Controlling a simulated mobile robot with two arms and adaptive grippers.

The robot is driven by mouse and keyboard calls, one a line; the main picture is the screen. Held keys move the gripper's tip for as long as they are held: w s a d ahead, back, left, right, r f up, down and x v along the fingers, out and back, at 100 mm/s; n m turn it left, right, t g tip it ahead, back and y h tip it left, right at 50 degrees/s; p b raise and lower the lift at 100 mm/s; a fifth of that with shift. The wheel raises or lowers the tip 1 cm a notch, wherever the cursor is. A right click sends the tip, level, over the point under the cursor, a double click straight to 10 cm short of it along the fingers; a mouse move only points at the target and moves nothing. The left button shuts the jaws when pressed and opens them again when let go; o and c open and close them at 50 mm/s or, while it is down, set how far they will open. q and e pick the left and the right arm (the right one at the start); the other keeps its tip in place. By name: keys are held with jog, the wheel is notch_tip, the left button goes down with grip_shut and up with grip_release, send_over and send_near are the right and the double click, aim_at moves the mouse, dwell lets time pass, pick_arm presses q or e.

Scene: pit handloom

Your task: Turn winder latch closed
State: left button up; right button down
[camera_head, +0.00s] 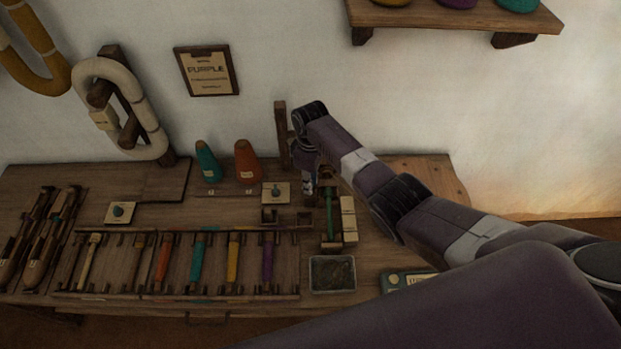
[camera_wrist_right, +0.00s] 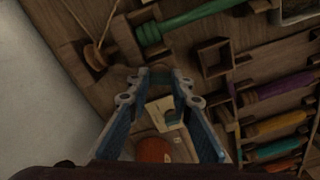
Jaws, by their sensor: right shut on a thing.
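My right gripper (camera_head: 308,184) reaches down to the small wooden winder at the back of the bench, beside its green spindle (camera_head: 328,212). The spindle also shows at the top of the right wrist view (camera_wrist_right: 195,18). My left gripper is out of view.
An orange cone (camera_head: 246,161) and a teal cone (camera_head: 208,162) stand left of the gripper. A cream plate with a knob (camera_head: 276,193) lies close by. A rack of coloured bobbins (camera_head: 198,258) fills the front, beside a grey tray (camera_head: 332,273). A wooden post (camera_head: 282,135) rises behind.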

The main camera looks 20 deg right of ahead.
jog(key=m+p, duration=0.1)
jog(key=m, duration=0.2)
jog(key=shift+r, duration=0.15)
jog(key=m+p, duration=0.1)
jog(key=m, duration=0.2)
jog(key=m+p, duration=0.1)
jog(key=m, duration=0.3)
jog(key=shift+w+m+p, duration=0.1)
jog(key=shift+m+p, duration=0.2)
jog(key=shift+m, duration=1.1)
jog(key=c, duration=1.7)
grip_release()
